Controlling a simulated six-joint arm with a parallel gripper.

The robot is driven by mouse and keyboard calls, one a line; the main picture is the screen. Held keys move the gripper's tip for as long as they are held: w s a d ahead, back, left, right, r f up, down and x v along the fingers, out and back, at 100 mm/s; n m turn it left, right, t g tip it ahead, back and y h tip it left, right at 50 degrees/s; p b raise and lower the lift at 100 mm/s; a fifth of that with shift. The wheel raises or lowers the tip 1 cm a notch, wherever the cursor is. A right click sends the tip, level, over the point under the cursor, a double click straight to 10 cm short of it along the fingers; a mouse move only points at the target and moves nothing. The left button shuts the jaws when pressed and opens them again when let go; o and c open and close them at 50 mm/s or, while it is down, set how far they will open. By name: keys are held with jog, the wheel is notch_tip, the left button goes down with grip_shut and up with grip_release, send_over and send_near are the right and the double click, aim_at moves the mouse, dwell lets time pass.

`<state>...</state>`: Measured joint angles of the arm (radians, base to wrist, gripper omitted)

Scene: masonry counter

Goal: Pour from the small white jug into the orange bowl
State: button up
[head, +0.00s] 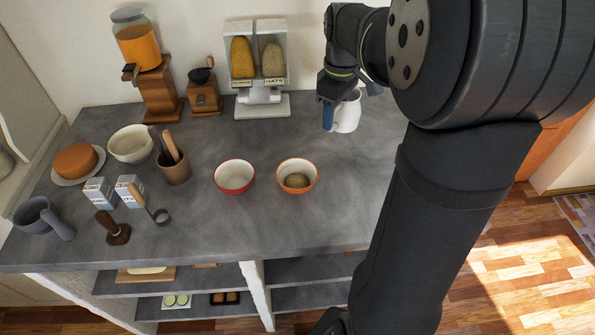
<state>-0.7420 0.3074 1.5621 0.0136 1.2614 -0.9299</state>
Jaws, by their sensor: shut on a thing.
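The small white jug (347,115) is at the back right of the counter, held in my gripper (328,110). My gripper is shut on the jug at its left side, with a blue finger pad showing there. The jug looks close to upright; whether its base touches the counter I cannot tell. The orange bowl (296,187), white inside with an orange outer side, stands on the counter in front and to the left of the jug. Some brown contents lie in its bottom. The jug's inside and part of my gripper are hidden.
A red bowl (235,190) stands just left of the orange bowl. A cereal dispenser (262,105) stands behind, and a utensil pot (174,172) is further left. My arm covers the counter's right side. The counter in front of the bowls is clear.

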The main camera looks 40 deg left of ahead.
jog(key=s+a+f+m, duration=0.2)
jog(key=s+a+m, duration=1)
jog(key=s+a, duration=0.4)
jog(key=s, duration=0.4)
jog(key=shift+s+a+f, duration=0.15)
jog(key=shift+a+f, duration=0.1)
jog(key=shift+a, duration=0.05)
jog(key=shift+d, duration=0.1)
jog(key=w+d+r+g+y, duration=0.1)
jog(key=w+d+g+y, duration=0.3)
jog(key=d+y, duration=0.2)
jog(key=shift+d+r+y, duration=0.15)
jog(key=shift+r+y, duration=0.2)
jog(key=shift+y, duration=0.15)
jog(key=shift+w+d+g+y, duration=0.3)
jog(key=shift+d+g+y, duration=0.05)
jog(key=shift+g+y, duration=0.15)
dwell(1.1)
jog(key=shift+w+d+r+g+y, duration=0.2)
jog(key=shift+d+r+g+y, duration=0.15)
jog(key=shift+y, duration=0.25)
dwell(2.3)
